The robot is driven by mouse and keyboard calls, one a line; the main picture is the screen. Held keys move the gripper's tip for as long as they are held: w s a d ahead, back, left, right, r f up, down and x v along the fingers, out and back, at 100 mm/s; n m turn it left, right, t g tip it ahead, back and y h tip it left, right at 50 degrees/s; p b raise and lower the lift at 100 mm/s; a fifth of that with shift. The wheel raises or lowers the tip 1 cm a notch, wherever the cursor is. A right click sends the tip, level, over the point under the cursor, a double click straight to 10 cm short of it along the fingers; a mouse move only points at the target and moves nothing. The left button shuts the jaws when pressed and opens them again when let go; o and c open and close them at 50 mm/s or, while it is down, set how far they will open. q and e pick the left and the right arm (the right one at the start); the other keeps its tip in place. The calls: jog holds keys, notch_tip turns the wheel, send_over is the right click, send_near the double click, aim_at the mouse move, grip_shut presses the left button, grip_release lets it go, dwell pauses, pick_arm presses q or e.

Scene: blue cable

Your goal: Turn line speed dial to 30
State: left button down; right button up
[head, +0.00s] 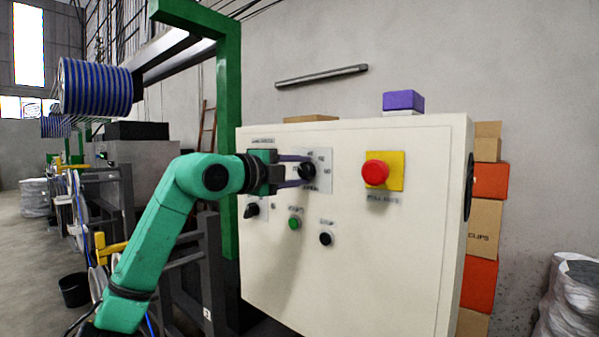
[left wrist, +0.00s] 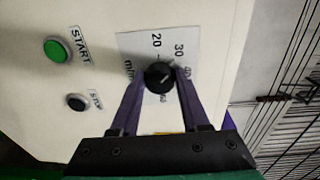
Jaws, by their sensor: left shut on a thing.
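The line speed dial (head: 307,171) is a black round knob on a light scale plate (head: 325,160) on the cream control panel. It also shows in the left wrist view (left wrist: 159,75), with the numbers 20 and 30 readable on the plate (left wrist: 150,45) beyond it. My left gripper (head: 301,171) reaches in from the left with its purple fingers on either side of the knob, shut on it; the fingers also show in the left wrist view (left wrist: 160,84). A pale mark shows on the knob, but I cannot tell which number it points to. My right gripper is not in view.
A red stop button (head: 375,173) on a yellow plate is right of the dial. Below are a green start button (head: 294,223), a black stop button (head: 326,239) and a black switch (head: 252,210). A green frame (head: 229,100) stands behind the panel's left edge.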

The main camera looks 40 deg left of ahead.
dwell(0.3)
pick_arm(q)
jog(key=shift+c, duration=2)
grip_release()
jog(key=shift+s, duration=0.1)
jog(key=shift+s+f+b, duration=0.1)
jog(key=shift+s+b, duration=0.15)
jog(key=shift+b, duration=0.05)
jog(key=s+b, duration=0.5)
jog(key=s, duration=0.8)
jog(key=shift+s+a+r, duration=0.2)
jog(key=shift+s+r, duration=0.2)
